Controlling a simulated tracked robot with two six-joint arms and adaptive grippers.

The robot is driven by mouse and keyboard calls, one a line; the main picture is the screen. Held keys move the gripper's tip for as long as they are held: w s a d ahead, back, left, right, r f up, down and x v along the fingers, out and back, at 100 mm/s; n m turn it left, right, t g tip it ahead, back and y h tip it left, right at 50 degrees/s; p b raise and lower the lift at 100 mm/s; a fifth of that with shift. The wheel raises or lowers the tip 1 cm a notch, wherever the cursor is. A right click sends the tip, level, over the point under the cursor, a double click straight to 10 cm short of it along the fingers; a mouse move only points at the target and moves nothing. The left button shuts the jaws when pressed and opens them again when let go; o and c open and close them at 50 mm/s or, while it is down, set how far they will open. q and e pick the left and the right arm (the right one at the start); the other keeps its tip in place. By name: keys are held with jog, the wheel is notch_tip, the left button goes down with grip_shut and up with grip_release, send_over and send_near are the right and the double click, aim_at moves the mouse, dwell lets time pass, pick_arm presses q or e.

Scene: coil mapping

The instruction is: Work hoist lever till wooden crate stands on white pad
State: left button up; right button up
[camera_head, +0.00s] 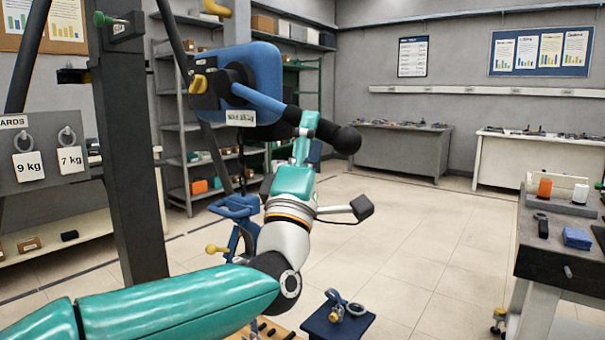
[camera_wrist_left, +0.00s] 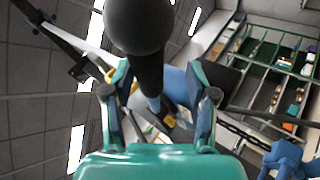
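The hoist (camera_head: 262,72) is a blue body hanging at upper middle in the head view. Its blue lever (camera_head: 257,98) slants down right to a black grip with a ball knob (camera_head: 345,140). I see no firm closure. A chain (camera_head: 241,160) hangs below the hoist. I cannot make out the wooden crate or white pad. My right gripper is out of view.
A dark post (camera_head: 130,170) and a board with 9 kg and 7 kg tags (camera_head: 45,162) stand left. A blue stand (camera_head: 322,326) with shackles is at bottom middle. A workbench (camera_head: 545,262) is at right. The floor (camera_head: 420,240) between is clear.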

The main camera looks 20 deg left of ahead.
pick_arm(q)
jog(key=v, duration=1.1)
jog(key=shift+s+f, duration=0.1)
jog(key=shift+f, duration=0.05)
